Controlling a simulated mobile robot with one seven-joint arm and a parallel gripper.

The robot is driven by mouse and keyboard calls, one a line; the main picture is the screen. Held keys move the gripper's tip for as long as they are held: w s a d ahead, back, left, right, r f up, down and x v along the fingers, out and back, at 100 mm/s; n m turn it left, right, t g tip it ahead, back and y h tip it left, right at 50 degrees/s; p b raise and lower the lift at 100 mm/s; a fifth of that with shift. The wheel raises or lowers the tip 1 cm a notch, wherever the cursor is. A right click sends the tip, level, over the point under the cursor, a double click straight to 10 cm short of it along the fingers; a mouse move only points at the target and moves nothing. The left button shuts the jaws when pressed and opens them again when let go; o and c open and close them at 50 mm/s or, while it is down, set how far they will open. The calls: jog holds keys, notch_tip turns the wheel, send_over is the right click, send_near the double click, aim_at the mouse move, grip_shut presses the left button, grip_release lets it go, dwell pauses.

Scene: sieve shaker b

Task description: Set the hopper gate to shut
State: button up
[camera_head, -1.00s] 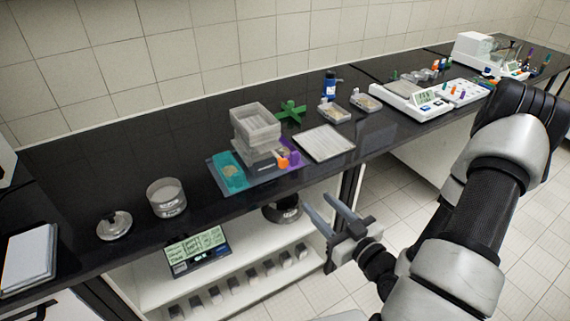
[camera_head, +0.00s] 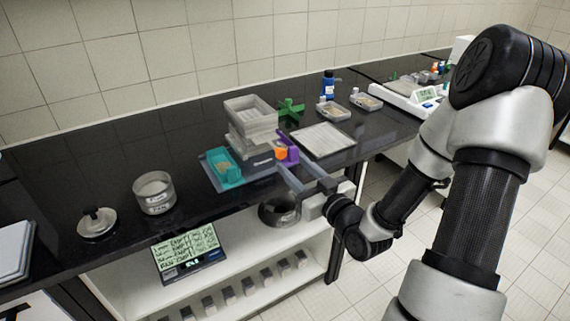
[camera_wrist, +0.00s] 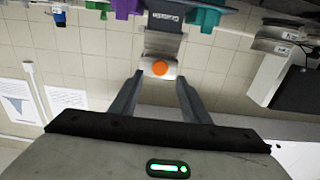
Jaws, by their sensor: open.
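The hopper (camera_head: 252,118) is a grey, translucent stacked unit on the bench. An orange knob (camera_head: 281,153), apparently the gate's handle, sits low on its front right; whether the gate is open or shut cannot be told. In the wrist view, which looks upside down, the orange knob (camera_wrist: 159,68) is on a pale block below a grey labelled part (camera_wrist: 164,40). My gripper (camera_head: 291,163) is open and empty at the bench's front edge, just short of the knob. In the wrist view, my gripper (camera_wrist: 159,77) has its fingers on either side of the knob's line.
A teal bin (camera_head: 222,172) and a purple bin (camera_head: 290,148) flank the hopper's base. A dark round pan (camera_head: 279,211) is on the shelf below.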

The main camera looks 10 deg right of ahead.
aim_at(282, 154)
jog(key=x, duration=0.5)
jog(key=shift+w+a, duration=0.15)
jog(key=shift+w, duration=0.2)
jog(key=shift+c, duration=0.4)
